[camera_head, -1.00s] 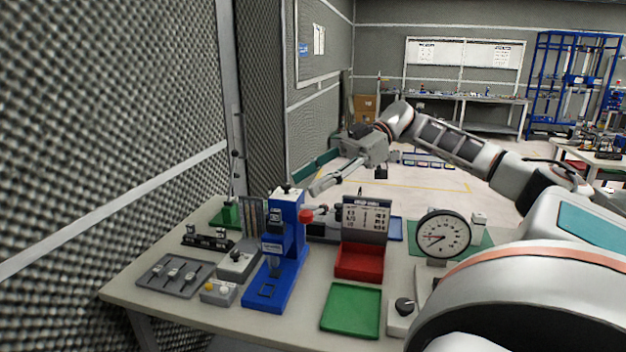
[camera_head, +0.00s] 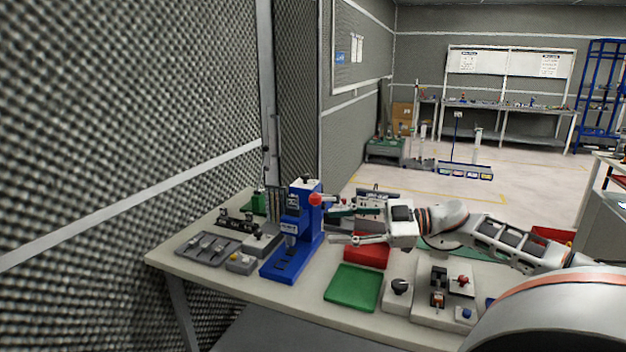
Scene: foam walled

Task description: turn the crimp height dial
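A blue press (camera_head: 300,225) stands on the bench with a red ball knob (camera_head: 315,199) on its upper right side. A grey box with a black knob (camera_head: 400,286) stands at the front, right of the green tray. A second grey box with a small dark knob (camera_head: 263,240) stands left of the press. I cannot tell which of these is the crimp height dial. My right gripper (camera_head: 335,226) points left beside the press, fingers apart and empty, above the area behind the red tray. My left gripper is not in view.
A green tray (camera_head: 352,287) lies at the front and a red tray (camera_head: 367,253) behind it. A grey panel with several buttons (camera_head: 440,311) is at the right. A foam wall (camera_head: 120,130) bounds the bench at the left.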

